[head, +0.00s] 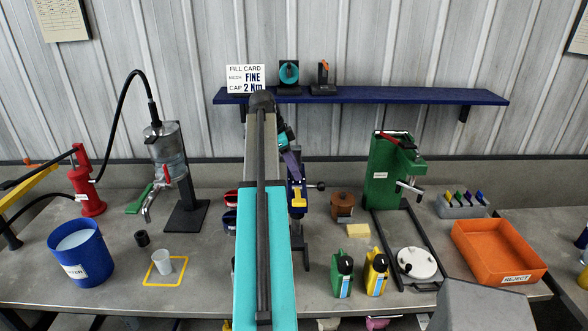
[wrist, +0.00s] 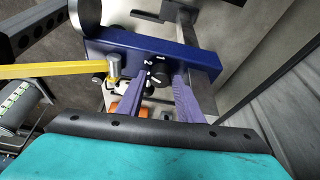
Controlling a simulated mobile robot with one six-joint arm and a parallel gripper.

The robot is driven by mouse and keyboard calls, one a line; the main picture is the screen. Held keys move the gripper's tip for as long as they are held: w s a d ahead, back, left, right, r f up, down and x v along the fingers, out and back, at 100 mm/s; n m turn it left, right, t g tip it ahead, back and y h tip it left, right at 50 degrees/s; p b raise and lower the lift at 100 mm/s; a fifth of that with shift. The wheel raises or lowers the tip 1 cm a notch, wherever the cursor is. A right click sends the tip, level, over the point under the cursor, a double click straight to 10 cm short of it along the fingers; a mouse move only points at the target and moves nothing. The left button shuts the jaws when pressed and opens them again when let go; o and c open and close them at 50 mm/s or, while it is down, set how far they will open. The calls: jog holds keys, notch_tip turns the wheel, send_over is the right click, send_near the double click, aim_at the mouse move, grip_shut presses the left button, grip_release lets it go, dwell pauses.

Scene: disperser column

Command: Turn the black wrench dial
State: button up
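The black wrench dial (wrist: 156,73) is on the face of a dark blue block (wrist: 110,48) in the wrist view, with small white marks around it. My gripper (wrist: 165,78) has two purple fingers, spread apart, with the dial between their tips. I cannot tell whether either finger touches it. In the head view my teal arm covers most of this spot; only part of the blue block (head: 296,186) and a bit of the purple gripper (head: 291,160) show, and the dial is hidden.
A yellow bar (wrist: 55,71) runs to the blue block from the left. A green press (head: 385,175) stands right, a dispenser column (head: 168,160) left.

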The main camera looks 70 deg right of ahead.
jog(key=shift+b+v, duration=0.4)
jog(key=shift+v, duration=0.4)
jog(key=v, duration=1.2)
jog(key=shift+b, duration=0.3)
jog(key=shift+s, duration=0.1)
